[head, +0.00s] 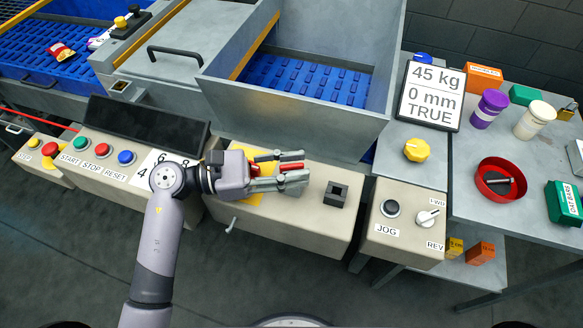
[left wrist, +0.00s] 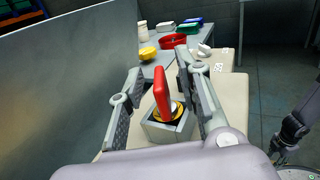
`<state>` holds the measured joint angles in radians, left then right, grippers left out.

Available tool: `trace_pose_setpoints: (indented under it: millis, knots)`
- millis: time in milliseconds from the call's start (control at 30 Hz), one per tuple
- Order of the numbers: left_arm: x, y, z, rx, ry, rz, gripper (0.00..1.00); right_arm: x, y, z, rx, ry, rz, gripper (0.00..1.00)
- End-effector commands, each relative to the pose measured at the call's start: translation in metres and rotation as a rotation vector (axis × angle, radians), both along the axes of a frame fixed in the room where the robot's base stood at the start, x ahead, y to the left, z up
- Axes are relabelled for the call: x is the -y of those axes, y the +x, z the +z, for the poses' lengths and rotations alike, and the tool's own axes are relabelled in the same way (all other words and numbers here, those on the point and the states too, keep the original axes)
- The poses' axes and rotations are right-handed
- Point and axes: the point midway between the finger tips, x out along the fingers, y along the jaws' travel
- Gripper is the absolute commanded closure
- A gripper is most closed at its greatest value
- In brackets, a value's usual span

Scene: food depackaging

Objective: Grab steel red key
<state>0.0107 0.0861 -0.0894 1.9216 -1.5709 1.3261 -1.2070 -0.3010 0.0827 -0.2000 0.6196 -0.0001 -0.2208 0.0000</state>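The red key (left wrist: 162,93) stands upright in a grey socket block (left wrist: 160,131) with a yellow ring around its base in the left wrist view. It also shows in the head view as a red bar (head: 291,167). My left gripper (head: 282,169) is open, with one finger on each side of the red key. In the left wrist view a gap shows between the key and each finger of the gripper (left wrist: 162,82). A dark arm part, perhaps my right one, shows at the right edge of that view, too small to judge its gripper.
A small dark square socket (head: 336,194) stands on the beige console right of my gripper. A jog panel (head: 405,222) with knobs is further right. A grey side table (head: 465,202) holds jars and a red bowl (head: 500,180). A dark screen (head: 145,125) lies left.

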Motion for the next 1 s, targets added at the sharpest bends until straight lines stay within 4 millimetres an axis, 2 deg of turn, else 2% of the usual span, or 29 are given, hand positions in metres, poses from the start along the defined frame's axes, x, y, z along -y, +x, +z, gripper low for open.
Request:
trace_pose_setpoints:
  millis: [67, 467, 1000]
  knots:
    - [-0.0002, 0.0000, 0.0000, 0.000, 0.000, 0.000, 0.74, 0.0002, -0.0003, -0.0001, 0.000, 0.000, 0.000, 0.67]
    - [-0.0005, -0.0002, 0.0001, 0.000, 0.000, 0.000, 1.00, -0.0001, 0.0000, -0.0001, 0.000, 0.000, -0.001, 0.67]
    - [-0.0006, 0.0000, 0.0010, 0.001, 0.000, 0.001, 1.00, -0.0045, 0.0007, -0.0001, 0.002, 0.006, -0.001, 0.67]
